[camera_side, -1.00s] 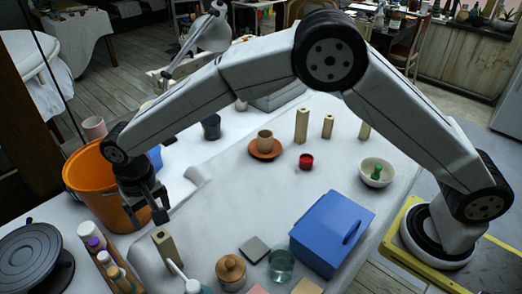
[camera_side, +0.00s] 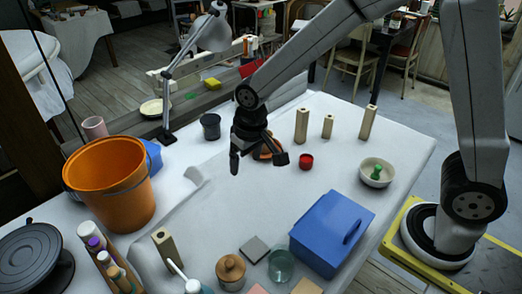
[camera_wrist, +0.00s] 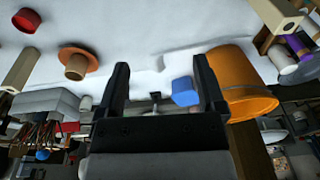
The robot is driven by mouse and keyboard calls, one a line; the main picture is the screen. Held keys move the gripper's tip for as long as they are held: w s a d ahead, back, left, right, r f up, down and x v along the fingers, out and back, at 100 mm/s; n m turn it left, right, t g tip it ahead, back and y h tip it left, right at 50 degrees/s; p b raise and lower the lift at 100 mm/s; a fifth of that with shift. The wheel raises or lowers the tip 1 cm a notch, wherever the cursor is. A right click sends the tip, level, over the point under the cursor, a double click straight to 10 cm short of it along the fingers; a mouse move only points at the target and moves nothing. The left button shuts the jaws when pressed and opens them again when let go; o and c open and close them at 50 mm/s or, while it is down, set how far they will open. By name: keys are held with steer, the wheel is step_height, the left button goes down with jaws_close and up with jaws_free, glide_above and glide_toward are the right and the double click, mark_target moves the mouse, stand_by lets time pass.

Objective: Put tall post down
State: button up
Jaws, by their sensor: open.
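A pale wooden post (camera_side: 165,245) with a dark spot in its top stands upright on the white cloth at the front left. It also shows at the top right of the wrist view (camera_wrist: 278,17). Three more posts stand at the back right: a tall one (camera_side: 302,126), a shorter one (camera_side: 327,126) and another tall one (camera_side: 367,122). I cannot tell which post is the task's. My gripper (camera_side: 258,162) is open and empty above the middle of the table, apart from every post. It partly hides the terracotta saucer. In the wrist view, nothing is between its fingers (camera_wrist: 162,80).
An orange bucket (camera_side: 112,190) stands at the left with a blue block (camera_side: 153,155) behind it. A cup on the saucer (camera_wrist: 76,66), a small red pot (camera_side: 306,161) and a white bowl (camera_side: 386,180) stand towards the back. A blue box (camera_side: 325,225) and a lidded jar (camera_side: 230,268) are in front.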

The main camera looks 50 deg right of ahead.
steer(key=s+d+t, duration=0.1)
steer(key=s+d, duration=0.9)
steer(key=s, duration=0.1)
steer(key=shift+s+f, duration=0.35)
steer(key=shift+f, duration=0.05)
stand_by(0.5)
